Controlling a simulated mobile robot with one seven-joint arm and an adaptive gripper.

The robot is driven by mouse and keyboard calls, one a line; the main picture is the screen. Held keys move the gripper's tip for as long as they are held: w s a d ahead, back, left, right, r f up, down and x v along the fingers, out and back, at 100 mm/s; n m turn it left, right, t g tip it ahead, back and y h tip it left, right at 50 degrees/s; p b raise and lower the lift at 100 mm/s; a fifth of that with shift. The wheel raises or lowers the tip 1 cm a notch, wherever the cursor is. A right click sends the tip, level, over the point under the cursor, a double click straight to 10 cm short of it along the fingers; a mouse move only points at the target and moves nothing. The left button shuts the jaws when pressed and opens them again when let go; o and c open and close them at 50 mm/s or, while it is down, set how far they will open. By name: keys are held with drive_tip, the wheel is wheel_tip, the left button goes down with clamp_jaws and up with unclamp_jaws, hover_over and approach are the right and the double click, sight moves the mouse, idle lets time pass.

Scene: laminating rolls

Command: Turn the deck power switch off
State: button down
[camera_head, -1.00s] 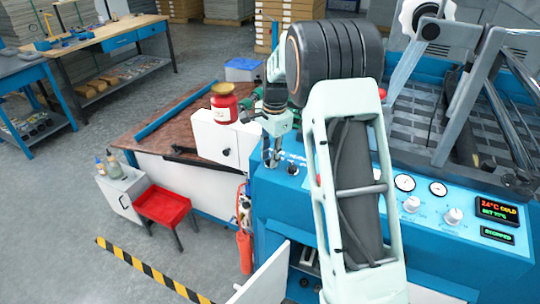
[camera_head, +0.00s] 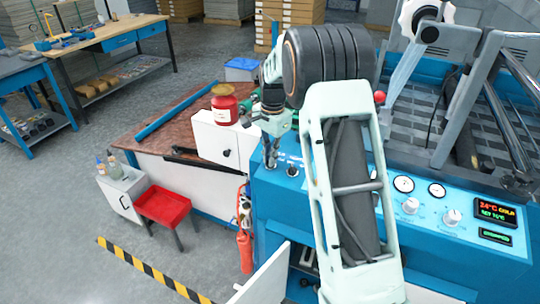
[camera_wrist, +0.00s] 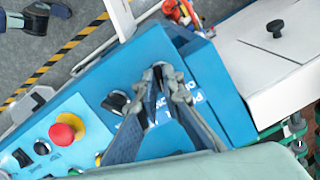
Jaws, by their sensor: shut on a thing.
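My gripper (camera_head: 270,158) points down at the left end of the blue machine's control deck (camera_head: 262,205). In the wrist view my gripper (camera_wrist: 163,78) has its fingertips close together at the deck, beside white lettering that begins with P (camera_wrist: 196,92). It is shut on the deck power switch, which the fingers hide almost wholly, so its setting cannot be read. A separate black knob (camera_wrist: 116,101) sits on the deck beside the fingers.
A red mushroom button (camera_wrist: 64,132) on a yellow base stands farther along the deck. A white cabinet with a black knob (camera_wrist: 275,27) adjoins the deck. Gauges (camera_head: 404,184) and a lit display (camera_head: 495,211) are to the right.

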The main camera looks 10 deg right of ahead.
drive_tip(key=n, duration=0.2)
drive_tip(key=n+p, duration=0.1)
drive_tip(key=n, duration=0.1)
drive_tip(key=shift+w+g+h, duration=0.1)
drive_tip(key=shift+g+h, duration=0.2)
drive_tip(key=shift+a+n+h+p, duration=0.1)
drive_tip(key=shift+n+h+p, duration=0.35)
drive_tip(key=shift+n, duration=2.25)
drive_tip(key=c, duration=2.1)
unclamp_jaws()
drive_tip(key=shift+r, duration=0.1)
drive_tip(key=r, duration=0.4)
drive_tip(key=a+r, duration=0.1)
drive_tip(key=r, duration=0.6)
drive_tip(key=shift+a+r, duration=0.2)
drive_tip(key=shift+r, duration=0.2)
drive_tip(key=shift+d, duration=0.1)
